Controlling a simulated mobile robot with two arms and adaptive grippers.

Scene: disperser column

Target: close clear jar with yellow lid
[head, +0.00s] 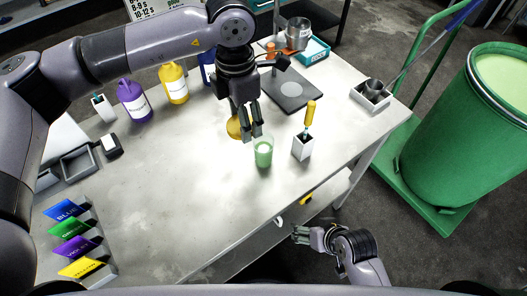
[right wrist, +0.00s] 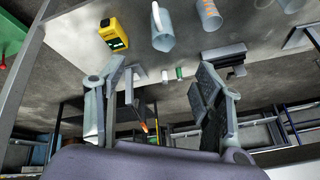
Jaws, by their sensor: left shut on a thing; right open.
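The clear jar (head: 263,153) stands upright on the table with green contents. No lid sits on its mouth. The yellow lid (head: 234,128) shows as a round golden disc just left of and behind the jar, partly hidden by my left fingers. My left gripper (head: 251,134) points down, shut on the yellow lid, next to the jar's rim; the exact grip is hard to see. My right gripper (head: 306,235) is low in front of the table edge, away from the jar. In the right wrist view it (right wrist: 163,95) is open and empty.
A white holder (head: 302,147) with a yellow-handled tool stands close right of the jar. A grey plate device (head: 289,90) lies behind. Purple (head: 134,101) and yellow (head: 174,84) bottles stand back left. A green drum (head: 465,140) stands right. The front table is clear.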

